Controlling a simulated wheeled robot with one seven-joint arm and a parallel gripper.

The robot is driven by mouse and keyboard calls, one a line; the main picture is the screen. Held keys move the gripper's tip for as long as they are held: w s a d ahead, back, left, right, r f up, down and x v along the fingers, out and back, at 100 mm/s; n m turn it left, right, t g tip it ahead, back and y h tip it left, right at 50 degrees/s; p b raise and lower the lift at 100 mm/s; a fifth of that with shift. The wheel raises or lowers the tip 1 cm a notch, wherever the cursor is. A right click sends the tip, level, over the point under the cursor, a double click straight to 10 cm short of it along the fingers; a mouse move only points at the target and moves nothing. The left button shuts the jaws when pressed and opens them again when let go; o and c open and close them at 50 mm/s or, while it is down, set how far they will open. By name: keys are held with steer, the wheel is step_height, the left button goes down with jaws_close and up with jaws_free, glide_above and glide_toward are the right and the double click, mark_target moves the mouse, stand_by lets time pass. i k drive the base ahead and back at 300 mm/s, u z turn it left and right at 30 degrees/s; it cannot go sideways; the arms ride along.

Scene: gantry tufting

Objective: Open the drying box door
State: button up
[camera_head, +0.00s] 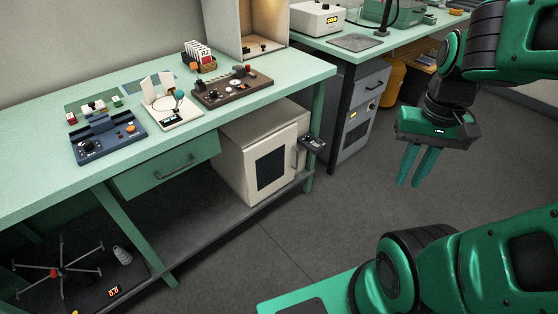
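The drying box appears to be the cream cabinet (236,160) on the shelf under the green bench. Its front door (253,180) has a dark window (271,170) and looks shut. A vertical handle (296,157) stands at the door's right side. My gripper (409,184) hangs over the floor to the right of the box, well apart from it. Its two green fingers point down with a narrow gap between them, and nothing is held.
The green bench (40,180) carries several devices above the box, and a drawer (167,167) is to its left. A small dark control unit (312,143) sits by the bench's right leg. A grey cabinet (357,115) stands behind. The floor (310,225) before the box is clear.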

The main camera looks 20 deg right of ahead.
mark_target(270, 163)
steer(key=u, duration=0.05)
steer(key=i, duration=0.85)
